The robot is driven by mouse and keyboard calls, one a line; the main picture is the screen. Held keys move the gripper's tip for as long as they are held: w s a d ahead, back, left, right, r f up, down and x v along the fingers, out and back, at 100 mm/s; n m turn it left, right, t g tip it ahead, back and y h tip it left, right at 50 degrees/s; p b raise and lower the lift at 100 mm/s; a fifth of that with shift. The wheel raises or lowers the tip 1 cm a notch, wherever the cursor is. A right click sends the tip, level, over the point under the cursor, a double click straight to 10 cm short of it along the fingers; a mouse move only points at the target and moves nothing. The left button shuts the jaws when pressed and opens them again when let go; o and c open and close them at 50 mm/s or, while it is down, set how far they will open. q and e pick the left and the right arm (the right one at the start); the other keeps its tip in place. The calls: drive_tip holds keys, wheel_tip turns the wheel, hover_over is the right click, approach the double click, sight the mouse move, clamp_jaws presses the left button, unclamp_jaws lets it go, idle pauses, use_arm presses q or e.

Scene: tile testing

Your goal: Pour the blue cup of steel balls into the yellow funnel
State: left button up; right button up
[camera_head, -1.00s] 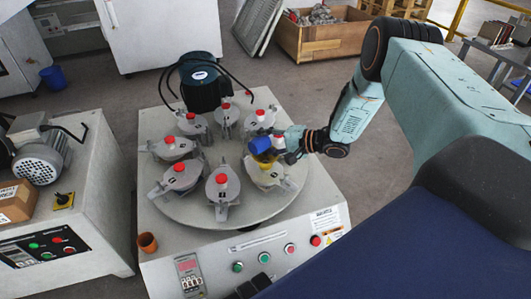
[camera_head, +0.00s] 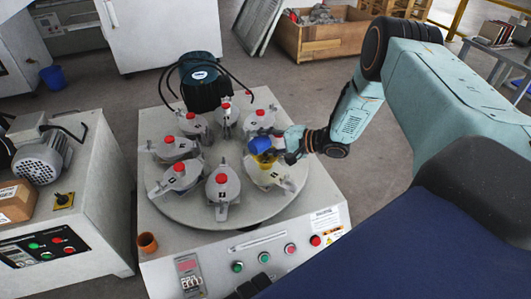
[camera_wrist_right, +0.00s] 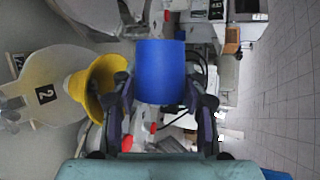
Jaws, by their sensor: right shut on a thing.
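The blue cup (camera_head: 260,144) is held by my right gripper (camera_head: 281,147) over the turntable of the grey machine. In the wrist view the blue cup (camera_wrist_right: 161,72) sits between the two fingers of the gripper (camera_wrist_right: 161,98), which are shut on it. The yellow funnel (camera_head: 264,159) is just below the cup in the head view, on a grey jar. In the wrist view the funnel (camera_wrist_right: 102,88) is left of the cup, its wide mouth facing the cup, beside a jar marked 2. The steel balls are not visible. My left gripper is not in view.
Several grey jars with red caps, such as the front one (camera_head: 222,186), ring the turntable (camera_head: 235,216). A motor (camera_head: 200,82) with black cables stands behind. Another machine (camera_head: 95,235) stands to the left.

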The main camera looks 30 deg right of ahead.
idle(0.3)
drive_tip(key=shift+a+r+n+h, duration=0.25)
drive_tip(key=shift+r+n+h, duration=0.25)
drive_tip(key=shift+r+h, duration=0.15)
drive_tip(key=shift+s+a+n+h+p, duration=0.15)
drive_tip(key=shift+a+n+h+p, duration=0.05)
drive_tip(key=shift+n+h+p, duration=0.3)
drive_tip(key=shift+f, duration=0.15)
